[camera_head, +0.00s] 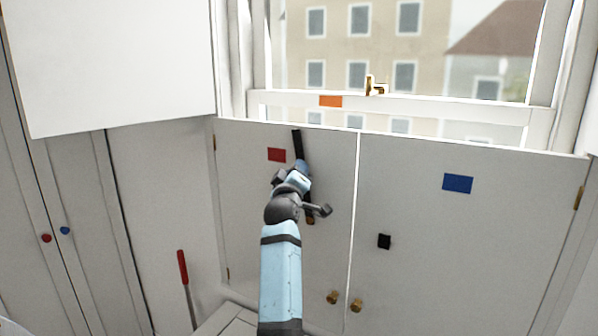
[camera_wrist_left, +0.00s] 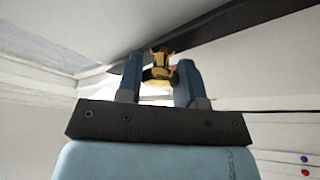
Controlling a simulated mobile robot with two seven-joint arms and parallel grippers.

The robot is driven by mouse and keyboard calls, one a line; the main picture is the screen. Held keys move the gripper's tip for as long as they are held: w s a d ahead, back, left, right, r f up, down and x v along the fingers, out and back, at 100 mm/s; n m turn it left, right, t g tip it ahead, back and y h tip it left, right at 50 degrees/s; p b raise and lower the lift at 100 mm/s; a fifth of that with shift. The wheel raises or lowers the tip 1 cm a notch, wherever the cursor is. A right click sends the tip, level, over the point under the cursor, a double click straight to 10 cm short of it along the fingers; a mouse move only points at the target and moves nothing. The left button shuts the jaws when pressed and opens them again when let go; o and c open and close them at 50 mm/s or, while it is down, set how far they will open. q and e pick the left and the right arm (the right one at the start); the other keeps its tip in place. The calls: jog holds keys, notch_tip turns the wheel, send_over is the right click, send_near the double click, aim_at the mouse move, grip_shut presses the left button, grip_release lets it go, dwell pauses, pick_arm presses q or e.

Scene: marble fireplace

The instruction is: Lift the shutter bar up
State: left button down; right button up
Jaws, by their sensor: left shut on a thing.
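The black shutter bar (camera_head: 297,145) stands nearly upright on the left white shutter panel (camera_head: 245,180), its top leaning slightly left. My arm hides its middle, and a brownish end shows below the gripper. My left gripper (camera_head: 298,172) is in front of the bar. In the left wrist view, the fingers of my left gripper (camera_wrist_left: 160,78) are shut on a brass knob (camera_wrist_left: 160,58) on the dark bar (camera_wrist_left: 225,28), which runs diagonally behind it. My right gripper is in neither view.
The right shutter panel (camera_head: 470,240) carries a blue patch (camera_head: 458,183) and a black catch (camera_head: 384,241). Brass knobs (camera_head: 333,297) sit low by the seam. A white board (camera_head: 110,65) overhangs at upper left. A red-handled rod (camera_head: 183,268) stands at lower left.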

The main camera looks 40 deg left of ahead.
pick_arm(q)
jog(key=shift+r, duration=0.1)
jog(key=c, duration=0.8)
grip_release()
jog(key=shift+a, duration=0.1)
jog(key=shift+c, duration=0.2)
jog(key=shift+o, duration=0.4)
jog(key=shift+a, duration=0.1)
jog(key=shift+f, duration=0.25)
